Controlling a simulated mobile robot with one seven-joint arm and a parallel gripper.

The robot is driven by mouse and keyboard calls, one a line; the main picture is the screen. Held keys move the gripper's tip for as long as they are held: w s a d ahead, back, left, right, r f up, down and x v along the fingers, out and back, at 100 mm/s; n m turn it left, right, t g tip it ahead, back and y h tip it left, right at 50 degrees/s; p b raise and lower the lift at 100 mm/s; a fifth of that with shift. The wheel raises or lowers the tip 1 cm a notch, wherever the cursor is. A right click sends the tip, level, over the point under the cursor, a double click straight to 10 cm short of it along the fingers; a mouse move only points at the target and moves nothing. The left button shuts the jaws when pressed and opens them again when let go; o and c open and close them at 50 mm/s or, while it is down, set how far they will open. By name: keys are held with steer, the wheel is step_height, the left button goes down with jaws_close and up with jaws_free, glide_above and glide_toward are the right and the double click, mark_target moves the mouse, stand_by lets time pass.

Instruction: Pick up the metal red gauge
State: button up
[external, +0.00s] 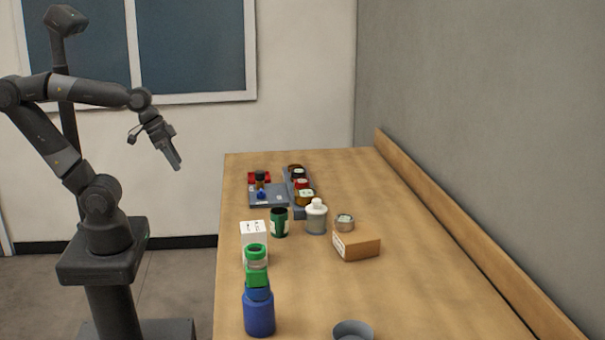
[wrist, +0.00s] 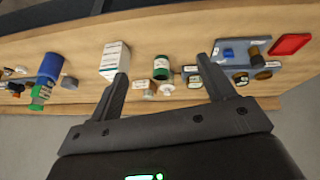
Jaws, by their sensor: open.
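A flat red object (external: 259,177) lies at the far left end of the table, at the back edge of a grey-blue tray (external: 262,199). It shows as a red slab in the wrist view (wrist: 290,45), at the right. It may be the red gauge, but no dial or face can be made out. A small red-topped jar (external: 301,184) stands in the rack beside the tray. My gripper (external: 177,164) is open and empty in the air left of the table, well apart from everything. Its two spread fingers also show in the wrist view (wrist: 162,66).
A dark rack (external: 298,208) holds several jars. The table's right side is clear.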

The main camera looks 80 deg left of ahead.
mark_target(300, 180)
steer(key=w+f+n+t+h, duration=0.25)
steer(key=w+n+h, duration=0.35)
steer(key=w+n, duration=1.15)
steer(key=w+a+f+n+t+y, duration=0.1)
steer(key=w+a+f+n, duration=0.3)
steer(key=w+a+n, duration=0.1)
steer(key=w+a+f+n+t+y, duration=0.1)
steer(key=w+a+f+n+t, duration=0.1)
steer(key=w+a, duration=0.4)
steer(key=w+a+f+n+t+y, duration=0.2)
steer(key=w+a+f+n, duration=0.3)
steer(key=a+n, duration=0.2)
steer(key=shift+w+a+f+n, duration=0.1)
steer(key=shift+a+f+n, duration=0.1)
steer(key=shift+a, duration=0.45)
steer(key=shift+w+a+f+n, duration=0.1)
steer(key=shift+a+n, duration=0.05)
steer(key=shift+a, duration=0.45)
steer(key=x, duration=0.4)
steer(key=shift+w+f, duration=0.15)
steer(key=shift+w, duration=0.15)
steer(key=shift+x, duration=2.95)
steer(key=shift+a+f, duration=0.1)
steer(key=shift+a, duration=0.05)
